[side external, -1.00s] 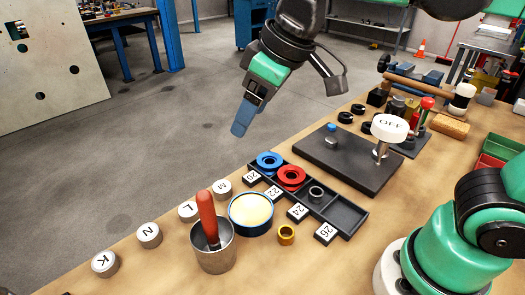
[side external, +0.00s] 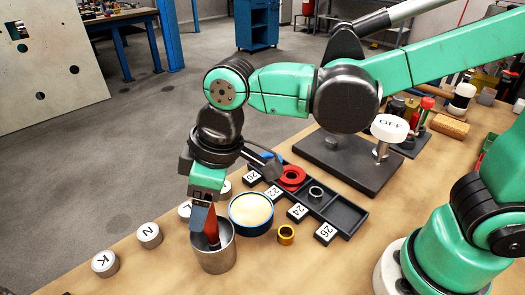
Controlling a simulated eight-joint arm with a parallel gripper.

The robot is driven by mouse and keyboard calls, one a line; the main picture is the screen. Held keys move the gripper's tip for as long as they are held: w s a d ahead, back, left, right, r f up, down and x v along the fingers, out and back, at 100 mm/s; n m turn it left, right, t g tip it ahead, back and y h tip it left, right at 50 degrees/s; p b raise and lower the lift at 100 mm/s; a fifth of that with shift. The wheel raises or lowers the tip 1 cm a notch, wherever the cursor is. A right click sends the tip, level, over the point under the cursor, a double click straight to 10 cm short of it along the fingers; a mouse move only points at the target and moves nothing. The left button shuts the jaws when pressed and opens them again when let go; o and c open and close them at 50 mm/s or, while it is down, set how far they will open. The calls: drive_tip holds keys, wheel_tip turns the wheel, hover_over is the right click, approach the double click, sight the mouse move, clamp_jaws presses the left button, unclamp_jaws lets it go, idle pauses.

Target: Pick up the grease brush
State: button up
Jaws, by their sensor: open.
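The grease brush shows as a red handle (side external: 211,229) standing in a grey metal cup (side external: 216,258) near the front of the bench. Its lower end is hidden inside the cup. My gripper (side external: 203,215) is open and points down at the cup, its blue fingers at the upper part of the handle. The fingers hide part of the handle, and I cannot tell whether they touch it.
A blue-rimmed tin of pale grease (side external: 251,212) stands just right of the cup. A brass ring (side external: 286,234) and a black tray (side external: 343,215) with rings lie further right. Lettered round caps, such as the N cap (side external: 149,235), line the left edge.

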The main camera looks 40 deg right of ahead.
drive_tip(key=shift+w+a+f, duration=0.15)
drive_tip(key=shift+f, duration=0.5)
clamp_jaws()
drive_tip(key=shift+r, duration=0.15)
